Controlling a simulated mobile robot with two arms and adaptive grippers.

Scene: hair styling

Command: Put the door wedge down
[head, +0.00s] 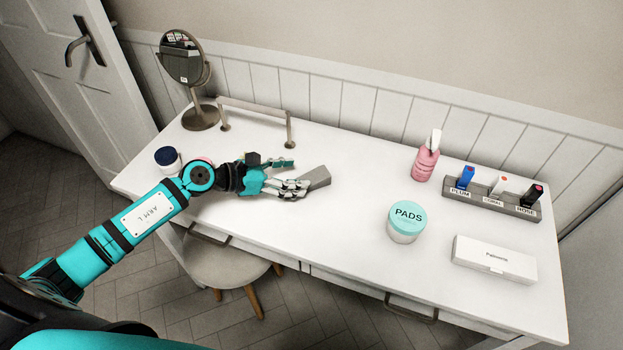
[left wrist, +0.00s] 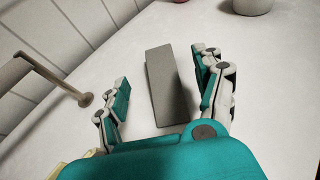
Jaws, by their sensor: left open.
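The grey door wedge (head: 317,179) lies on the white table, left of its middle. My left gripper (head: 293,176) is low over the table at the wedge's left end. In the left wrist view the wedge (left wrist: 165,85) sits between the two spread fingers of my left gripper (left wrist: 160,92), with a gap on each side. The gripper is open. In the head view the fingers hide part of the wedge's near end. My right gripper is not in view.
A bar stand (head: 255,112) and a round mirror (head: 183,62) stand behind my left arm. A dark-lidded jar (head: 167,159) is at the left. The pads tub (head: 406,222), pink bottle (head: 425,160), lipstick holder (head: 490,194) and white case (head: 494,260) stand to the right. The table middle is clear.

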